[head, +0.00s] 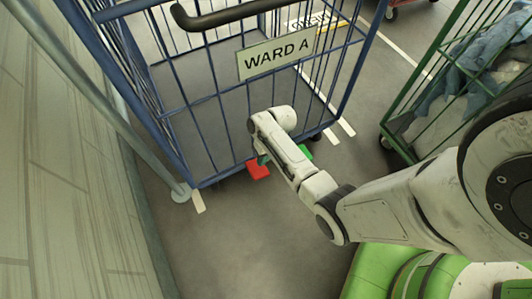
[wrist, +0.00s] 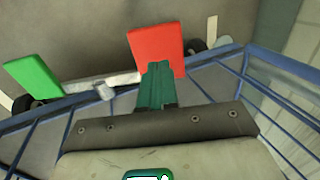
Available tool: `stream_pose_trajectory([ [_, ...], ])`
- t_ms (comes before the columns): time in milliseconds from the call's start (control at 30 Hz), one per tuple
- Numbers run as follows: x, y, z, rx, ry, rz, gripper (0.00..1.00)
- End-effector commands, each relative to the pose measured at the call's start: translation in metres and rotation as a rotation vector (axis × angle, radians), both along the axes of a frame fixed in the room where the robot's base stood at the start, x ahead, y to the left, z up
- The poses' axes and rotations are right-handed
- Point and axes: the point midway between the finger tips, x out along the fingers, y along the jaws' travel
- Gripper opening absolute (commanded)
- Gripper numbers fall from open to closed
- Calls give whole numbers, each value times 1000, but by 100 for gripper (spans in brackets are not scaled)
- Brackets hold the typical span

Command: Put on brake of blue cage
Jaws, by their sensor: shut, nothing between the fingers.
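The blue cage (head: 215,95) stands at centre left with a "WARD A" sign (head: 279,58) on its front. A red pedal (head: 258,170) and a green pedal (head: 305,151) sit low at its near bottom edge. In the wrist view the red pedal (wrist: 158,50) is at top centre and the green pedal (wrist: 35,78) at left, with a grey bar (wrist: 100,83) between them. My gripper (wrist: 157,75) is shut and empty, its teal fingertips overlapping the red pedal's lower edge; I cannot tell whether they touch. In the head view my gripper (head: 264,159) is mostly hidden behind my wrist.
A metal post (head: 181,192) and a pale wall (head: 50,180) stand close on the left. A green cage (head: 400,130) with cloth bags (head: 485,75) stands at the right. A black handle (head: 225,15) tops the blue cage. Grey floor (head: 225,250) is clear in front.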

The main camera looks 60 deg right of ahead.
Motion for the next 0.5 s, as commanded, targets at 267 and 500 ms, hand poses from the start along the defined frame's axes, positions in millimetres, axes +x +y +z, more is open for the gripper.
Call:
stream_pose_trajectory([
  [267, 6, 7, -30, 0, -1, -1, 0],
  [500, 6, 9, -31, 0, -1, -1, 0],
])
